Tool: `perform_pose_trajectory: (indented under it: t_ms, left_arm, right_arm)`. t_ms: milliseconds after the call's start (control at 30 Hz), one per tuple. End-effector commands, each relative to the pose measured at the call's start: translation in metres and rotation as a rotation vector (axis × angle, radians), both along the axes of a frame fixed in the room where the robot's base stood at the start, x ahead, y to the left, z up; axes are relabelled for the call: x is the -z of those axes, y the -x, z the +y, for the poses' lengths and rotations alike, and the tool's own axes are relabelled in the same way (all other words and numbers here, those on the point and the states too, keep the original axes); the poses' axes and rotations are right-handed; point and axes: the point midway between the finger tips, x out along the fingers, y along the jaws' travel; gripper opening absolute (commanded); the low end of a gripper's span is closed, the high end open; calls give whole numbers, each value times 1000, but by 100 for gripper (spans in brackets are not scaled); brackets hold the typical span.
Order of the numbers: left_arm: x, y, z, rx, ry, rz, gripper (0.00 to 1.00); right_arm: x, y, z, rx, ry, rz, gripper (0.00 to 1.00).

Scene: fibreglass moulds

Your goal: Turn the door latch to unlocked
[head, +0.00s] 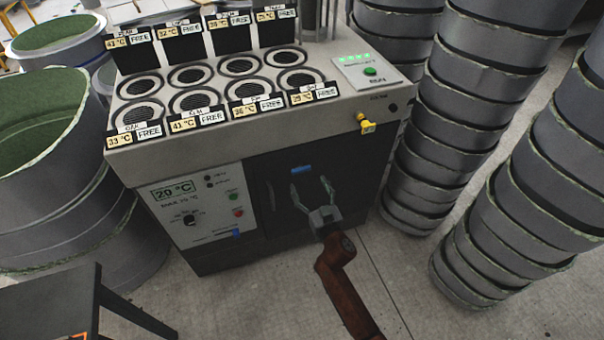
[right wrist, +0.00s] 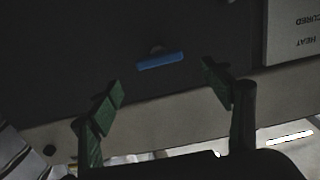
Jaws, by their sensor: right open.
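The door latch (head: 302,170) is a small blue bar near the top of the dark door (head: 345,165) on the front of a grey machine. It lies about level in the head view. In the right wrist view the latch (right wrist: 160,61) is a slightly tilted blue bar on a short round stem. My right gripper (head: 311,187) is open and empty in front of the door. In the right wrist view its green-padded fingertips (right wrist: 163,82) are spread wider than the latch, and the latch appears beyond them, not touched. My left gripper is not in view.
The machine's top (head: 219,78) has several round wells with temperature labels. A control panel (head: 200,205) is left of the door. A yellow tag (head: 368,126) hangs at the upper right. Stacked grey moulds (head: 450,110) stand right; a green-lined mould (head: 45,120) stands left.

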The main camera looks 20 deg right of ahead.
Motion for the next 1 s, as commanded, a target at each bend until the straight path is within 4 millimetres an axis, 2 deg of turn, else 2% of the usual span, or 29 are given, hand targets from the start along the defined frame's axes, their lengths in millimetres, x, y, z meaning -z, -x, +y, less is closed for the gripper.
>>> perform_pose_trajectory:
  t_ms: [200, 400, 533, 800, 1000]
  left_arm:
    - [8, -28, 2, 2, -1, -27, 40]
    - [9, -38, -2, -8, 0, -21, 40]
    - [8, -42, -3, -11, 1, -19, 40]
    - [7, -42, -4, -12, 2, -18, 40]
    - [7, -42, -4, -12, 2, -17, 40]
  right_arm:
    - [3, -36, 1, -1, 4, 2, 72]
    - [4, -60, 1, 0, 3, 4, 72]
    - [2, -67, 2, 1, 3, 4, 72]
    - [2, -68, 2, 1, 2, 4, 72]
    - [2, -68, 2, 0, 2, 4, 59]
